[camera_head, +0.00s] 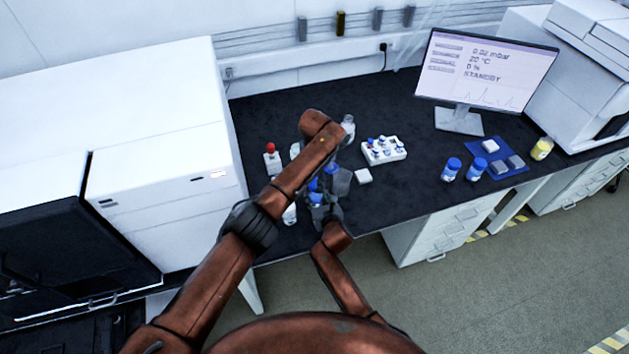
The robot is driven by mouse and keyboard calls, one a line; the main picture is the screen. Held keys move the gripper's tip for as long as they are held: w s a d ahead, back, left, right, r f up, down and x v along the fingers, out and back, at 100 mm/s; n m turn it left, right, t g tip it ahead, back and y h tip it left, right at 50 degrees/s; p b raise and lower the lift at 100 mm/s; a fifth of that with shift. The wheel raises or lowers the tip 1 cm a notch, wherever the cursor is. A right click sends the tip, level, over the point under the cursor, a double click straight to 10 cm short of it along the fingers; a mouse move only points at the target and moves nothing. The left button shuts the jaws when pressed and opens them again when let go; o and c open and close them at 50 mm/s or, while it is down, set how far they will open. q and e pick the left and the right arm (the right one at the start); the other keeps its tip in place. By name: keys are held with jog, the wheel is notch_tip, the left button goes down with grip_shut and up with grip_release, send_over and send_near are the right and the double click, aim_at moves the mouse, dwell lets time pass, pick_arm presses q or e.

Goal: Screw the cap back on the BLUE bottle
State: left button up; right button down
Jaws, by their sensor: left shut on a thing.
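My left gripper (338,180) points down over the left part of the dark bench, partly hidden by its own arm. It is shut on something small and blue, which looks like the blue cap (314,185). Just below is a blue bottle (316,198), mostly covered by the two grippers. I cannot tell whether cap and bottle touch. My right gripper (322,212) is at the bottle from the near side. Its fingers are too small and covered to show whether they are shut.
A white rack (384,151) with small blue-capped vials and a white block (363,176) stand right of the grippers. A red-topped item (271,158) stands left. Two blue-capped bottles (452,168) (476,168), a blue mat (515,167) and a monitor (486,75) are farther right.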

pick_arm(q)
jog(key=shift+f, duration=0.85)
jog(key=shift+f, duration=0.55)
